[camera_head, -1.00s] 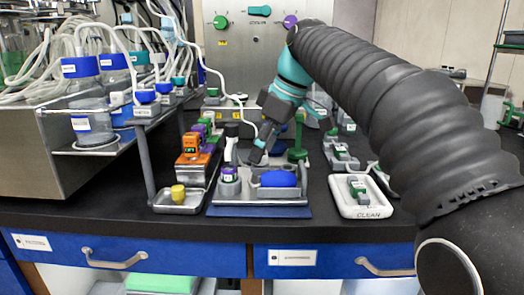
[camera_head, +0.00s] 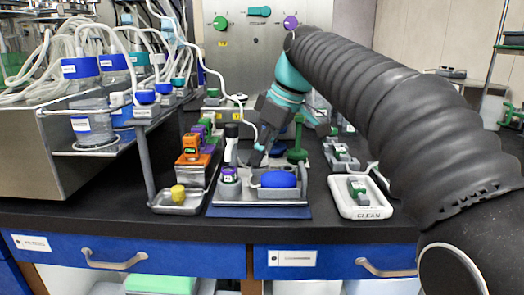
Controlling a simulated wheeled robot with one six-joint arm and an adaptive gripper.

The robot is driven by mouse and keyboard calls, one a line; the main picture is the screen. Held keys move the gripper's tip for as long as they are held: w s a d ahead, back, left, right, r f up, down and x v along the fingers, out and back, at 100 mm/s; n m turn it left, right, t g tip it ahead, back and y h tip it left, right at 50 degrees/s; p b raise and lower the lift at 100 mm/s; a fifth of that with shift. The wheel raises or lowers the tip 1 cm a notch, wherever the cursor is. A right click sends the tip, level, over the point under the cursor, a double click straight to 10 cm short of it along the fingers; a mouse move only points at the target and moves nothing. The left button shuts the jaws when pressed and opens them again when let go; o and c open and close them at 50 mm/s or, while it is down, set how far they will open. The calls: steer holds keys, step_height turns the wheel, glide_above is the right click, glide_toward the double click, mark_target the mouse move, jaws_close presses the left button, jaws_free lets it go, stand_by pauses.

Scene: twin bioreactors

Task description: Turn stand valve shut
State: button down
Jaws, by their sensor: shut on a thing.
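A metal tray (camera_head: 260,211) on a blue mat stands at the middle of the bench front. On its left side is a purple-banded bottle (camera_head: 229,176) with a white and black upright part (camera_head: 231,145) behind it. My gripper (camera_head: 257,157) points down and left, just right of that upright part and behind the blue pad (camera_head: 278,180). Its fingers are shut on a small part at the stand, which I take for the stand valve. The valve is mostly hidden by the fingers, and its angle cannot be read.
A small tray with a yellow cap (camera_head: 178,193) and an orange device (camera_head: 192,147) stand to the left. A white CLEAN tray (camera_head: 361,198) lies to the right. A panel with coloured knobs (camera_head: 258,12) is at the back.

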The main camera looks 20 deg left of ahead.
steer(key=m, duration=0.2)
steer(key=m+t, duration=0.1)
steer(key=m, duration=0.1)
steer(key=shift+s+t+h, duration=0.15)
steer(key=shift+t+h, duration=0.15)
steer(key=m+t+h, duration=0.1)
steer(key=m, duration=0.3)
steer(key=shift+a+m, duration=0.15)
steer(key=shift+m, duration=0.15)
steer(key=m+h, duration=0.1)
steer(key=m, duration=0.3)
steer(key=shift+s+a+m+t+h, duration=0.1)
steer(key=shift+m+t+h, duration=0.2)
steer(key=shift+t+h, duration=0.1)
steer(key=shift+m+h, duration=0.9)
steer(key=shift+m, duration=1.3)
steer(key=c, duration=0.8)
jaws_free()
steer(key=shift+a, duration=0.1)
